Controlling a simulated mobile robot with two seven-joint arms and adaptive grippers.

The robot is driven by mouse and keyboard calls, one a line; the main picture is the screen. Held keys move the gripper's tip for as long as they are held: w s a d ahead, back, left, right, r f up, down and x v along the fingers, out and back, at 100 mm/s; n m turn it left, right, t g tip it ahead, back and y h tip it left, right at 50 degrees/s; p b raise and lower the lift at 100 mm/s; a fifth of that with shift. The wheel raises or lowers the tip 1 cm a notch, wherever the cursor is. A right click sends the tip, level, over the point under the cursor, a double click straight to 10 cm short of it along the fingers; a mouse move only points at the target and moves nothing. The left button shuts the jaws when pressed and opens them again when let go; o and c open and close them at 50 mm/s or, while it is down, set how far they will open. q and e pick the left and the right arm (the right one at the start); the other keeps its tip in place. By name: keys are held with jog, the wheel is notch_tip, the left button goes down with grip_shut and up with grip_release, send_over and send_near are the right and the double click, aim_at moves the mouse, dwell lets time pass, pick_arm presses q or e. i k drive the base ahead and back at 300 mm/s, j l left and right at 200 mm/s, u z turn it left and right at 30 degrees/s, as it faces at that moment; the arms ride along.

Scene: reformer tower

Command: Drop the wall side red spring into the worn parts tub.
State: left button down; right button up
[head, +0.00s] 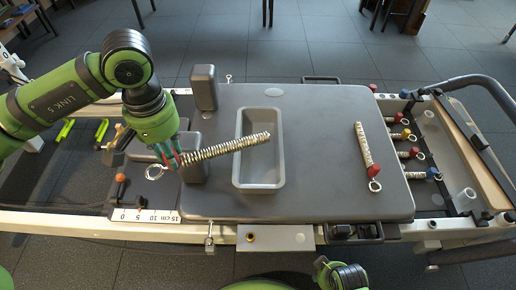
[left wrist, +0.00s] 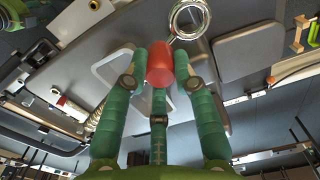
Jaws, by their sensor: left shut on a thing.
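My left gripper (head: 174,161) is shut on the red end of a coiled metal spring (head: 228,147), over the left part of the grey padded carriage. The spring points right, and its free end lies across the grey tub (head: 241,182) in the picture. The height of the spring over the tub is hard to tell. In the left wrist view the red spring end (left wrist: 160,68) sits between the green fingers, with a metal ring (left wrist: 188,19) beyond it. A second spring with a red end (head: 366,153) lies on the right of the carriage.
Grey shoulder blocks (head: 203,88) stand at the carriage's left edge. Several springs with coloured ends (head: 408,154) are at the right end of the frame, by a curved black bar (head: 490,90). The carriage between the tub and the second spring is clear.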

aim_at(260, 157)
jog(key=i+j+z, duration=0.1)
jog(key=j+z, duration=0.3)
jog(key=i+j+z, duration=0.1)
jog(key=j+z, duration=0.5)
jog(key=z, duration=0.15)
